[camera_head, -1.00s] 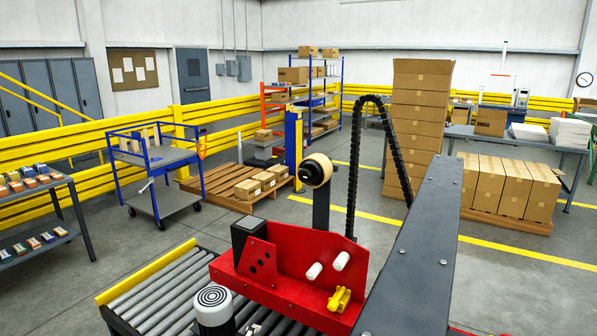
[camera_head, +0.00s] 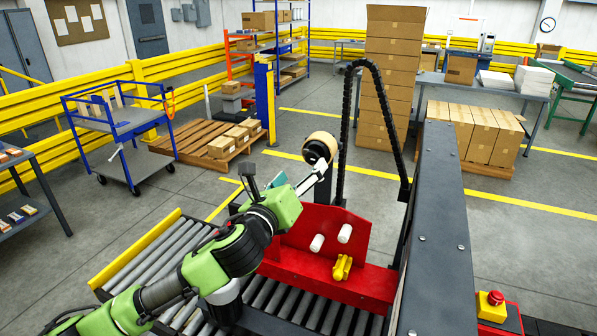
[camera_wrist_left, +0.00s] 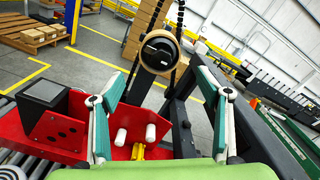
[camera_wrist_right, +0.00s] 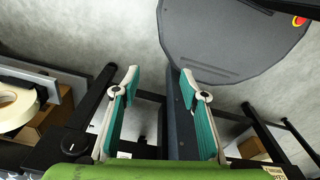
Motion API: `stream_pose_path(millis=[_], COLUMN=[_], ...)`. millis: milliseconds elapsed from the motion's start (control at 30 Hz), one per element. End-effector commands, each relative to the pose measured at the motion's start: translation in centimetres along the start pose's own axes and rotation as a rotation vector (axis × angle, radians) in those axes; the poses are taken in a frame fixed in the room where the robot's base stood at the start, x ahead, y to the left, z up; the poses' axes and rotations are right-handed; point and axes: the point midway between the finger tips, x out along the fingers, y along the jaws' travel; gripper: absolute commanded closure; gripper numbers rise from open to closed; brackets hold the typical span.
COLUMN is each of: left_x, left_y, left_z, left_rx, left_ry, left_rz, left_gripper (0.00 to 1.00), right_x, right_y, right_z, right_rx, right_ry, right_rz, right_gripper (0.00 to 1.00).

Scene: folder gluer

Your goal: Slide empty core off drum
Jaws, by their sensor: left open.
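The empty core is a tan ring (camera_head: 321,142) on a black drum (camera_head: 316,152) at the top of a dark post, behind the red machine plate. In the left wrist view the core (camera_wrist_left: 149,70) shows nearly face-on around the dark drum (camera_wrist_left: 159,50). My left gripper (camera_head: 308,182) is open, just in front of and slightly below the core. Its fingers (camera_wrist_left: 160,80) are spread to either side of the core in the picture, with no clear contact. My right gripper (camera_wrist_right: 158,76) is open and empty in its wrist view, and out of the head view.
The red plate (camera_head: 320,235) with white rollers and a yellow knob stands below the core. A dark beam (camera_head: 440,230) and black cable chain (camera_head: 378,95) flank it on the right. A roller conveyor (camera_head: 150,255) runs at left. A cream roll (camera_wrist_right: 16,106) lies left of my right gripper.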

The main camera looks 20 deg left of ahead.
Motion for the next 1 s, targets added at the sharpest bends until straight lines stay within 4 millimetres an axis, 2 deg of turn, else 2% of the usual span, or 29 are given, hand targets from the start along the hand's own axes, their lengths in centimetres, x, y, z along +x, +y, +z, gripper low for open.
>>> stream_pose_path(millis=[300,733,1000], left_x=[1.8,4.8,6.7], left_y=[0.0,0.1,0.1], left_z=[0.0,-0.2,-0.1], left_rx=[-0.004,-0.004,-0.004], left_ry=[0.000,0.001,0.000], left_rz=[0.000,0.001,0.000], left_gripper=[0.30,0.30,0.30], right_x=[0.0,0.7,1.3], right_y=[1.5,-0.1,-0.1], right_z=[0.3,0.0,0.0], right_rx=[-0.004,0.003,0.002], right_ry=[-0.003,0.001,0.001], right_rz=[0.017,-0.001,-0.001], right_gripper=[0.60,0.60,0.60])
